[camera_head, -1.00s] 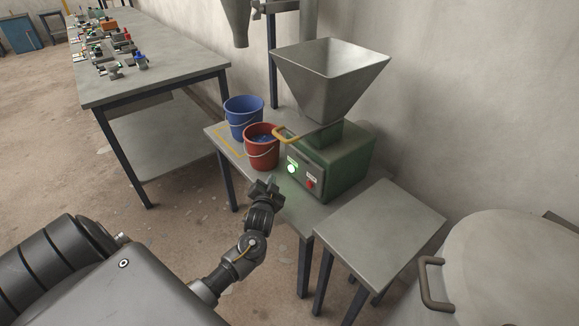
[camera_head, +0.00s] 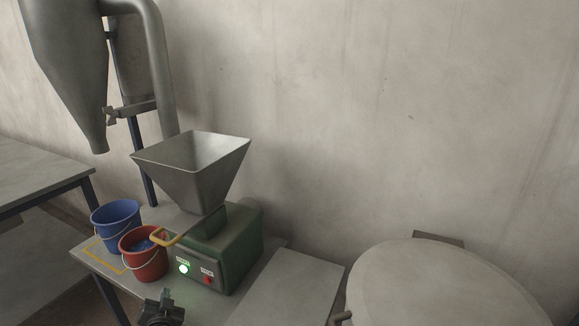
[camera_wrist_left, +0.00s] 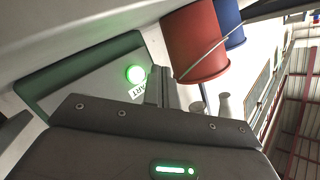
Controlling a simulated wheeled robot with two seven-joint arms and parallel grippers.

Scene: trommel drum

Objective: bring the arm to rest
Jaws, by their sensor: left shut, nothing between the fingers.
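My left gripper (camera_head: 163,302) shows at the bottom of the head view, in front of the green machine (camera_head: 238,250) and apart from the red bucket. It is shut and empty. In the left wrist view the shut fingers (camera_wrist_left: 160,88) show beside the machine's lit green start button (camera_wrist_left: 136,74); whether they touch it I cannot tell. The same button glows in the head view (camera_head: 183,269), with a red stop button (camera_head: 207,280) to its right. My right gripper is in neither view.
A red bucket (camera_head: 143,262) with blue contents and a blue bucket (camera_head: 116,226) stand left of the machine. A metal hopper (camera_head: 190,178) sits on top. A low bare table (camera_head: 290,287) and a large pale round-topped body (camera_head: 440,290) lie to the right. A grey cone (camera_head: 75,70) hangs at upper left.

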